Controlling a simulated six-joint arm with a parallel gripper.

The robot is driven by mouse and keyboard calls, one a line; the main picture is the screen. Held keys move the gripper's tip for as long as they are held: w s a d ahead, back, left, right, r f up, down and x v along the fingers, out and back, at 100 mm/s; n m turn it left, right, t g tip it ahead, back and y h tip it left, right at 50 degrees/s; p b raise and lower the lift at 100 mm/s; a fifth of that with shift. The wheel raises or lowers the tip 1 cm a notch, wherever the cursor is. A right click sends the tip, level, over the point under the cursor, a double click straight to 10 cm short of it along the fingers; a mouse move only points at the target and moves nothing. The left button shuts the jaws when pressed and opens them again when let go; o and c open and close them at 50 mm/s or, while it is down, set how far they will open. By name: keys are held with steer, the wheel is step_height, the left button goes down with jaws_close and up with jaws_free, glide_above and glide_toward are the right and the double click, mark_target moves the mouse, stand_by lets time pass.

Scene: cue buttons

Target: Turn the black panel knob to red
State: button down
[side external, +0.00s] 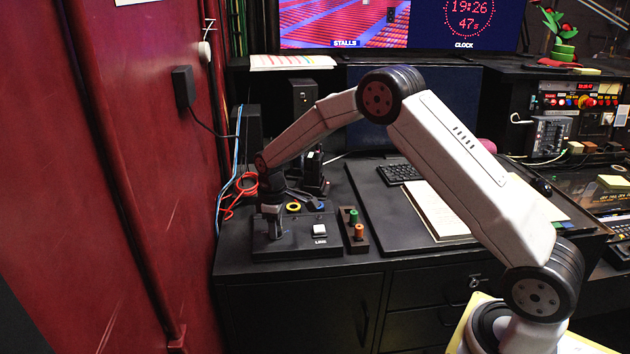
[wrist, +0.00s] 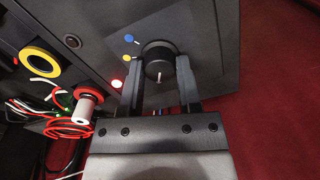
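The black knob (wrist: 158,62) sits on the dark panel (wrist: 215,25) in the wrist view. A short white pointer line on it points down the picture, toward my palm. My gripper (wrist: 160,65) has one finger on each side of the knob, very close to its sides; whether they press on it is unclear. In the side view, my gripper (side external: 272,222) reaches down onto the left part of the panel (side external: 330,246) and hides the knob.
A yellow ring (side external: 293,207) and a white button (side external: 319,230) are on the panel. Beside it, a small rack (side external: 361,245) holds a green and an orange cylinder. Red cable (side external: 245,186) lies behind at left, near the red wall (side external: 140,150). A keyboard (side external: 398,173) is farther right.

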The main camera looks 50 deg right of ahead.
steer(key=shift+m, duration=0.3)
steer(key=m, duration=0.3)
steer(key=shift+m, duration=2.1)
steer(key=shift+c, duration=1.5)
jaws_free()
steer(key=shift+r, duration=0.15)
steer(key=shift+r, duration=3.8)
